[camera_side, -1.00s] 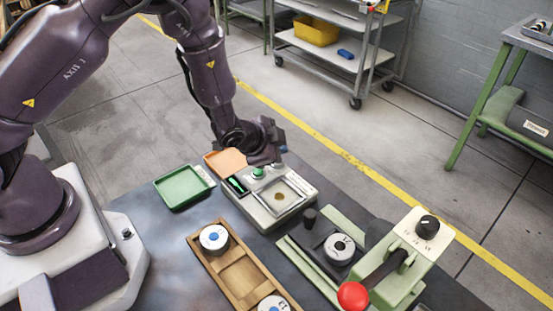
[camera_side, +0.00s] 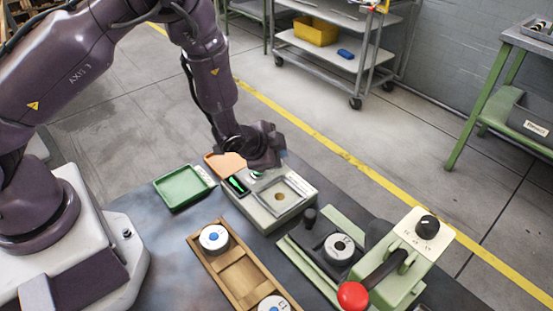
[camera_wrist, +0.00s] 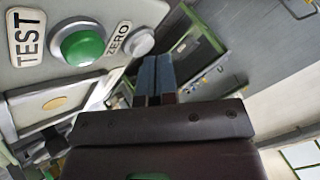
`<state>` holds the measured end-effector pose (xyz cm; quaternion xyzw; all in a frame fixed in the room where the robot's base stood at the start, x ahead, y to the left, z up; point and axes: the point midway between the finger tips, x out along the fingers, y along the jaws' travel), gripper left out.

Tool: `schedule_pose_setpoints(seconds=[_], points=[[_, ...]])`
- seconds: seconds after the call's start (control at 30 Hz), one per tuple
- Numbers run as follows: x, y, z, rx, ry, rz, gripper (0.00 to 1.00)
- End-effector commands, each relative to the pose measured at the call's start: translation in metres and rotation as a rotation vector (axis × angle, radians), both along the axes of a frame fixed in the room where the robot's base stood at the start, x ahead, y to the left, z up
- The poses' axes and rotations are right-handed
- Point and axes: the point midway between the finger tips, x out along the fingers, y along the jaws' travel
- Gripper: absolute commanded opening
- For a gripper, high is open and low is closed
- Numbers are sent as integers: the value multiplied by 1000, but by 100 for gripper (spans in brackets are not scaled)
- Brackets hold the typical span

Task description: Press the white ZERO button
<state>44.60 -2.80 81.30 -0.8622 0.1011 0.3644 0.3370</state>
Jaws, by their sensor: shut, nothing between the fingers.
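The white ZERO button (camera_wrist: 142,42) shows in the wrist view, at the end of the panel next to its ZERO label (camera_wrist: 118,38). A green button (camera_wrist: 82,46) with a TEST label (camera_wrist: 26,38) sits left of it. My gripper (camera_wrist: 154,82) is shut and empty; its fingertips appear just below and right of the white button, apart from it in the picture. In the side view my gripper (camera_side: 268,160) hangs over the back of the grey tester box (camera_side: 282,206) and hides the white button there. The green button is mostly covered too.
A green tray (camera_side: 184,188) lies left of the box and an orange tray (camera_side: 224,164) behind it. A wooden rack (camera_side: 240,278) with white-topped discs stands in front. A green press with a red knob (camera_side: 353,295) stands at the right.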

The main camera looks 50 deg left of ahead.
Motion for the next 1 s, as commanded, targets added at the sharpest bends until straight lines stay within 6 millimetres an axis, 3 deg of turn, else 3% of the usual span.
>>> schedule_pose_setpoints(seconds=[0.67, 1.0], points=[[0, 0, -4, 0, 1, 1, 0], [0, 0, 10, 0, 0, 0, 0]])
